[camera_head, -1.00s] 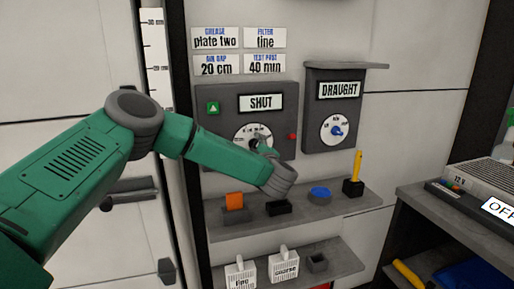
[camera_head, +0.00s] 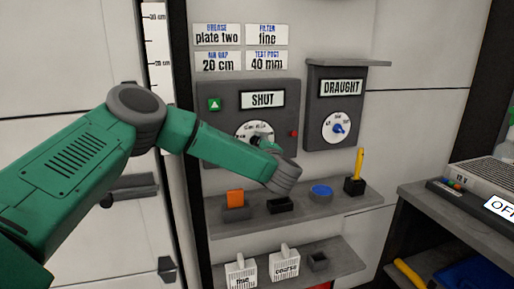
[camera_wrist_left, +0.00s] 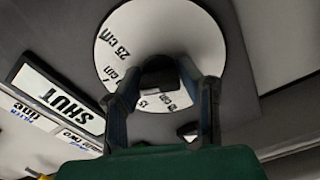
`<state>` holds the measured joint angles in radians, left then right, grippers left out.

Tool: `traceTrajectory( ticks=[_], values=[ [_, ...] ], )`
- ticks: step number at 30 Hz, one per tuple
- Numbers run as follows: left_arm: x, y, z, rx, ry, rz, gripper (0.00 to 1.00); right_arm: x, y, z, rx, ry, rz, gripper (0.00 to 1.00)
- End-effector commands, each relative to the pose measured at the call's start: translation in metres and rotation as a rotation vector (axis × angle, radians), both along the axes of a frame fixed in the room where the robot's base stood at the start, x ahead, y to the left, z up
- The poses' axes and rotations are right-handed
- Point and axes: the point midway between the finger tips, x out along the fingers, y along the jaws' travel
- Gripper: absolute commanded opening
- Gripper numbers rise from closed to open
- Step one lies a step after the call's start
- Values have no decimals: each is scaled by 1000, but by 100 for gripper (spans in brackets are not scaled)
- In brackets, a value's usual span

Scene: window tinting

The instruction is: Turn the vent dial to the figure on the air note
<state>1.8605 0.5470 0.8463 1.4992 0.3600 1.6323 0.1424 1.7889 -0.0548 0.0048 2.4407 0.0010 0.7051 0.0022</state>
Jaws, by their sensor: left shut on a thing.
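The white vent dial (camera_head: 244,131) is on a grey panel under a "SHUT" sign (camera_head: 262,99). In the left wrist view the dial (camera_wrist_left: 195,35) shows "25 cm" near its upper left edge; other figures are partly hidden by my fingers. My left gripper (camera_head: 265,143) is at the dial, its two fingers shut on the dark knob (camera_wrist_left: 160,72) at the dial's middle. The knob's pointing direction is hidden. The air note (camera_head: 218,61) on the wall reads "AIR GAP 20 cm". My right gripper is not in view.
A "DRAUGHT" dial (camera_head: 338,128) with a blue knob is to the right. A shelf (camera_head: 340,206) below holds an orange block (camera_head: 235,198), a black tray (camera_head: 279,205), a blue disc (camera_head: 321,191) and a yellow stick (camera_head: 359,163). A lower shelf holds labelled containers.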

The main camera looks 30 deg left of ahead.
Motion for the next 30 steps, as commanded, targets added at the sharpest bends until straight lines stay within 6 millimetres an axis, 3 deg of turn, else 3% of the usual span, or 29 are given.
traceTrajectory(
  ticks=[1, 6, 7, 8, 20, 30],
  values=[
    [-1, -4, -8, -5, 16, -10, 3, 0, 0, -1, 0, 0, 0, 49],
    [-1, -4, -9, -5, 18, -11, 3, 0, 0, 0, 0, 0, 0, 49],
    [-1, -4, -9, -5, 19, -11, 42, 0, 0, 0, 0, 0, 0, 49],
    [-1, -4, -9, -5, 19, -11, 52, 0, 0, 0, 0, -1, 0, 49],
    [-5, -6, -3, -3, 8, -7, 52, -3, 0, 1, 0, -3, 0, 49],
    [-46, -57, -5, -2, 11, -11, 52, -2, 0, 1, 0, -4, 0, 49]
  ],
)
